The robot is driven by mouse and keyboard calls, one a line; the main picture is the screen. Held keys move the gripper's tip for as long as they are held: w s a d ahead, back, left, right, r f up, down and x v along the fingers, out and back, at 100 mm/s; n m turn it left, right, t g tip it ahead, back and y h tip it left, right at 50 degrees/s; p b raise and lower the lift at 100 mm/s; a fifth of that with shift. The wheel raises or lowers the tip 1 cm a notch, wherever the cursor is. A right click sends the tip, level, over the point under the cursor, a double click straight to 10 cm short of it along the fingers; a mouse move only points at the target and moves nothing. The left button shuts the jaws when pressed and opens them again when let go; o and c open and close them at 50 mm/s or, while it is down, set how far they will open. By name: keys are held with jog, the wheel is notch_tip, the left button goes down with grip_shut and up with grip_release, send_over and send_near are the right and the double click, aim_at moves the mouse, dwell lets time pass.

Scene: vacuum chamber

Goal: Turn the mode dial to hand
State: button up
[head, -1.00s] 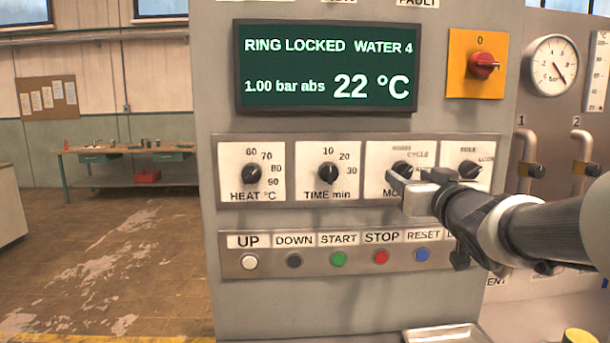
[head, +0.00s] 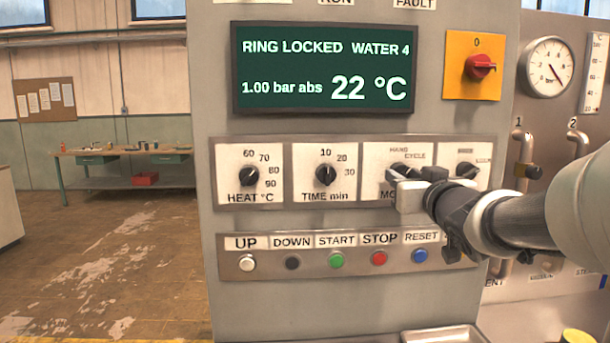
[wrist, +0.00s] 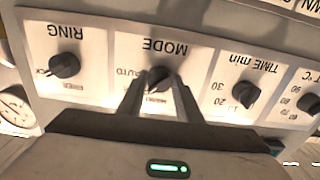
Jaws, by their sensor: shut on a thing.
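The mode dial (head: 399,170) is a black knob on a white plate in the control panel's upper row, third from the left. My gripper (head: 402,183) covers its lower right in the head view. In the wrist view, which is upside down, the mode dial (wrist: 158,79) sits between the two fingertips of my gripper (wrist: 158,85). The fingers are shut on the knob from both sides. HAND and CYCLE labels are above the dial in the head view. The fingers partly hide the markings, and I cannot read the pointer's exact position.
The time dial (head: 325,174) is left of the mode dial and the ring dial (head: 465,171) is right. Push buttons, including green start (head: 336,261) and red stop (head: 378,258), lie below. The display (head: 325,68) reads RING LOCKED. A metal tray (head: 445,338) is below.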

jog(key=n+b, duration=0.4)
jog(key=n, duration=0.4)
jog(key=shift+n, duration=0.3)
jog(key=shift+d+b, duration=0.1)
jog(key=shift+b, duration=0.25)
jog(key=o, duration=1)
jog(key=shift+o, duration=0.2)
jog(key=s+p, duration=0.4)
jog(key=s, duration=1.3)
jog(key=shift+s, duration=0.25)
